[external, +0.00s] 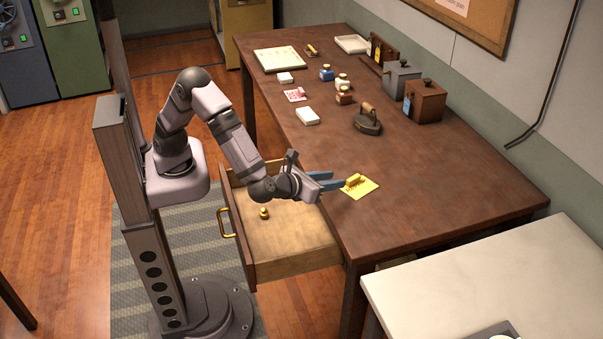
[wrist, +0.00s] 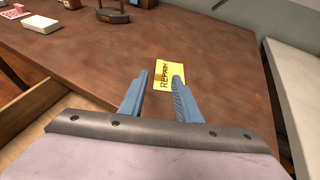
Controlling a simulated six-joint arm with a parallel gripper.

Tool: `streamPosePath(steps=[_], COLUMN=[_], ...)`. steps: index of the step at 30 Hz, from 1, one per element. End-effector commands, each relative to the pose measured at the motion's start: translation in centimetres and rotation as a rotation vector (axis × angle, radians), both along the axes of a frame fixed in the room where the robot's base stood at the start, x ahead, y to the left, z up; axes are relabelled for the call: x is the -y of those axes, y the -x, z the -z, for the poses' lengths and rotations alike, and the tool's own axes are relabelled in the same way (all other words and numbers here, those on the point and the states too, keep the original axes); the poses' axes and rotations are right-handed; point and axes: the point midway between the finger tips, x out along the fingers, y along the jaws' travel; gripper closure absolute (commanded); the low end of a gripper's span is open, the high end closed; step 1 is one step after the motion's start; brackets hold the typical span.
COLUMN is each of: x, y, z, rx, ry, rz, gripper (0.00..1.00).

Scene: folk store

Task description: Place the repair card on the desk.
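The yellow repair card (external: 366,190) lies on the wooden desk (external: 440,191) near its front edge, beside the open drawer. In the wrist view the card (wrist: 168,68) shows dark lettering reading "REPAIR". A raised yellow piece stands on the card in the external view. My gripper (external: 335,182) has blue fingers pointing at the card. In the wrist view the fingers (wrist: 160,76) are spread apart with nothing held between them. The right fingertip overlaps the card's edge in that view; I cannot tell whether it touches.
The drawer (external: 290,235) is pulled out below my gripper, with a small brass weight (external: 264,213) inside. The desk to the right of the card is clear.

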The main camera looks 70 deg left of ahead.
Motion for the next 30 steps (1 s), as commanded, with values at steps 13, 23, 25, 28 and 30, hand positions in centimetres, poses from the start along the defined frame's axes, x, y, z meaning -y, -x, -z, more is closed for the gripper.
streamPosePath(steps=[13, 23, 25, 28, 30], x=[1.2, 1.2, 1.1, 0.0, -1.7], y=[2.9, 2.9, 2.9, 2.8, 2.6], z=[-1.3, -1.3, -1.3, -1.3, -1.2], rx=[-0.001, -0.001, -0.001, -0.014, -0.032], ry=[-0.001, -0.001, 0.000, 0.020, 0.053], rz=[-0.001, -0.001, -0.002, -0.036, -0.089], gripper=[0.70, 0.70, 0.70, 0.70, 0.70])
